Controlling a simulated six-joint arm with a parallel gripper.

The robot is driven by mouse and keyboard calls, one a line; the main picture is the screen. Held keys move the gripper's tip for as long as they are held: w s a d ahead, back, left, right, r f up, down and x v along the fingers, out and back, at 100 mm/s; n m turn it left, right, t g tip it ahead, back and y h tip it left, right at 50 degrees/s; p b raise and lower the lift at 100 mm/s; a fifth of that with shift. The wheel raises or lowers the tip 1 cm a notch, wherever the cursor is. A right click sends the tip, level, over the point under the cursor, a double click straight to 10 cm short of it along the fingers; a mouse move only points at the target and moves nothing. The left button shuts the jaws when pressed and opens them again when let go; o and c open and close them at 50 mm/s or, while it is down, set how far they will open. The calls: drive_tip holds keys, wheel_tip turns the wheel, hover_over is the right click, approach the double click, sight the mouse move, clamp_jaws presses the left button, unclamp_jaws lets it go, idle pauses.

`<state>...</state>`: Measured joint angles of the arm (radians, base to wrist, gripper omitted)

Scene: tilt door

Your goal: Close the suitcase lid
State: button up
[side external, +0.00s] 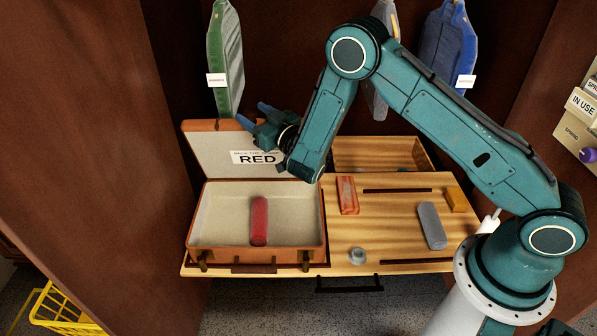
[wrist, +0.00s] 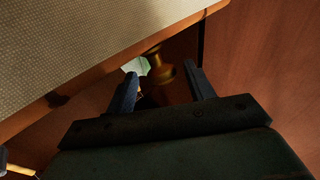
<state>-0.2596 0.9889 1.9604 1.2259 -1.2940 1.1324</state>
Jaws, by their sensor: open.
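The orange-brown suitcase (side external: 199,240) lies open at the left of the wooden work surface, with a red rolled item (side external: 259,221) in its pale base. Its lid (side external: 203,148) stands up at the back, leaning backward. A "RED" label (side external: 257,157) shows in front of the lid. My gripper (side external: 254,115) is open and empty, at the lid's upper right edge. In the wrist view the open fingers (wrist: 165,85) point past the lid's edge, and the lid's pale lining (wrist: 75,45) fills the upper left. I cannot tell whether they touch the lid.
The wooden surface (side external: 385,235) right of the suitcase holds an orange-red block (side external: 347,195), a grey item (side external: 432,226), a small grey round piece (side external: 357,256) and a yellow block (side external: 456,199). An open wooden box (side external: 378,153) stands behind. Brown walls (side external: 80,130) flank the space; garment bags hang behind.

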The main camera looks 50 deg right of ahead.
drive_tip(key=shift+s, duration=0.45)
drive_tip(key=shift+s+a, duration=0.1)
drive_tip(key=shift+s, duration=0.15)
wheel_tip(320, 180, up, 7)
idle(0.9)
